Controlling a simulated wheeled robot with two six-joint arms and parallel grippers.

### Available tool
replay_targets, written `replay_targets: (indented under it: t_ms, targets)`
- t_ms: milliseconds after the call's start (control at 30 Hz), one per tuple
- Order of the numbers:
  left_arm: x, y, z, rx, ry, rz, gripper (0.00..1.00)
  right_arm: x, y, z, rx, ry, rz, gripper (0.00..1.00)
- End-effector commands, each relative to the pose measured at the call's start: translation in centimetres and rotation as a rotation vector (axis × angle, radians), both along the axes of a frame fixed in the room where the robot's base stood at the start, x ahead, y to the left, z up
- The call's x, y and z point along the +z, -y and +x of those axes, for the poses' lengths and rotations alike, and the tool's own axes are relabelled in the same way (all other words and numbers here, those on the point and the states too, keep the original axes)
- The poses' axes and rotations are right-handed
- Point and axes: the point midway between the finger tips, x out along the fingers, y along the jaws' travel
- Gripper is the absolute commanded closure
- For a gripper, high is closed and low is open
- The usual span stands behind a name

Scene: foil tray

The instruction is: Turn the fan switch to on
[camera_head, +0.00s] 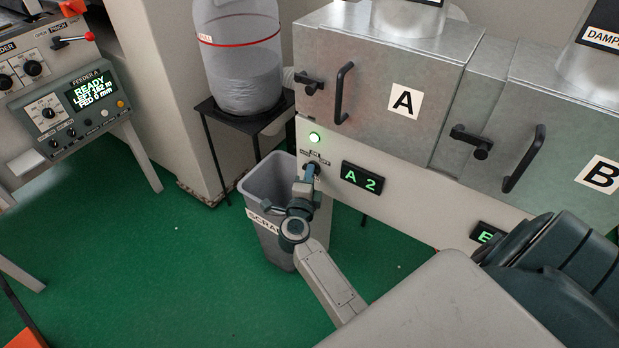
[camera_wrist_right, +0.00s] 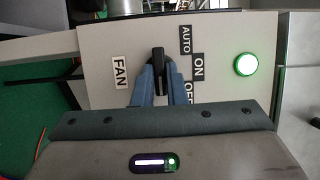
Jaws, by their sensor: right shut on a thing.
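The fan switch (camera_wrist_right: 158,57) is a black knob on a pale panel in the right wrist view. The label FAN is on its left, and AUTO, ON and OFF are on its right; this view is turned sideways. The knob's long side runs up and down in the picture, not towards ON. My right gripper (camera_wrist_right: 158,78) has its blue-grey fingers on both sides of the knob, shut on it. In the head view my right gripper (camera_head: 305,184) reaches the panel and largely hides the switch. My left gripper is not in view.
A green lamp (camera_head: 314,137) is lit above the switch. A display (camera_head: 362,180) reading "A 2" is to its right. The door of box A (camera_head: 370,85) has a black handle (camera_head: 342,92) above. A grey scrap bin (camera_head: 258,190) stands close behind my right gripper.

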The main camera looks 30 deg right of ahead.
Motion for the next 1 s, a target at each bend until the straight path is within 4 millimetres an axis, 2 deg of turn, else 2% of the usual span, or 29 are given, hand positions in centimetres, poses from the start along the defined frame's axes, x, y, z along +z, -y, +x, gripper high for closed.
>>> replay_targets:
  t_ms: [433,467,567,1000]
  targets:
    - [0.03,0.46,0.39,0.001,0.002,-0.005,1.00,-0.01,-0.01,0.00,0.000,0.006,0.003,1.00]
    - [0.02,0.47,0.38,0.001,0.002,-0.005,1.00,-0.01,-0.01,0.00,0.000,0.006,0.003,0.84]
    - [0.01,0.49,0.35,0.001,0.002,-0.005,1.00,-0.01,-0.01,0.00,0.000,0.006,0.003,0.66]
    - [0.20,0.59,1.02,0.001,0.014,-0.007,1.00,0.04,-0.52,0.12,0.000,0.006,0.004,0.66]
